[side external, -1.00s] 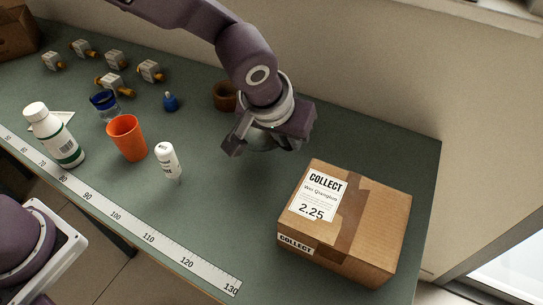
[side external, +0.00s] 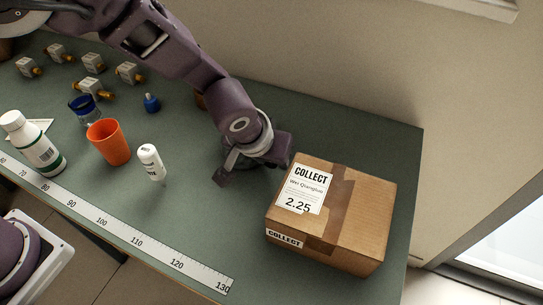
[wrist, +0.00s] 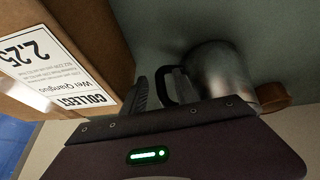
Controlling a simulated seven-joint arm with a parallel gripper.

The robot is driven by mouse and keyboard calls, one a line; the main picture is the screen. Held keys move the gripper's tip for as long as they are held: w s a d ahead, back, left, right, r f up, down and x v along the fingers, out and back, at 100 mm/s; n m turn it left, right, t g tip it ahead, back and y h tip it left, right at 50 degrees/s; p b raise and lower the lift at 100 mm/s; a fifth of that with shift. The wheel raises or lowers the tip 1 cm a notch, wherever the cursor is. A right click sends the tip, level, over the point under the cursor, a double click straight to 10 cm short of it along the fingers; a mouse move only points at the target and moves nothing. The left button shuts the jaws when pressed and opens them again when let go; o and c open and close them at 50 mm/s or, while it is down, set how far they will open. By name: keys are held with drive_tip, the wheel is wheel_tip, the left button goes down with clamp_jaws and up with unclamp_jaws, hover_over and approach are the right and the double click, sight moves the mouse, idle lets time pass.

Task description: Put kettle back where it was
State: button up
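The kettle is a dull grey metal body (wrist: 222,72) with a black loop handle (wrist: 172,86), seen in the wrist view just beyond my gripper. In the side view only a grey part of it seems to show under my gripper (side external: 248,166), which hangs low over the bench left of the carton. One dark ribbed finger shows in the wrist view, on the carton side of the handle. The other finger is hidden there. The side view shows one fingertip at the lower left. Whether the fingers press on the kettle is not clear.
A taped carton marked COLLECT (side external: 335,215) stands close to the right of my gripper. A brown pot (wrist: 272,96) is beyond the kettle. A white bottle (side external: 151,162), an orange cup (side external: 108,142) and a blue bottle (side external: 151,103) stand left. A ruler strip (side external: 125,240) lines the front edge.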

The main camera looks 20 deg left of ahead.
drive_tip(key=v, duration=1.2)
drive_tip(key=shift+r, duration=0.15)
drive_tip(key=s+a+r, duration=0.3)
drive_tip(key=a+r, duration=0.5)
drive_tip(key=a, duration=0.3)
drive_tip(key=s+a+r, duration=0.3)
drive_tip(key=s+a, duration=0.9)
drive_tip(key=s, duration=0.4)
drive_tip(key=shift+s+m, duration=0.35)
drive_tip(key=shift+m, duration=0.05)
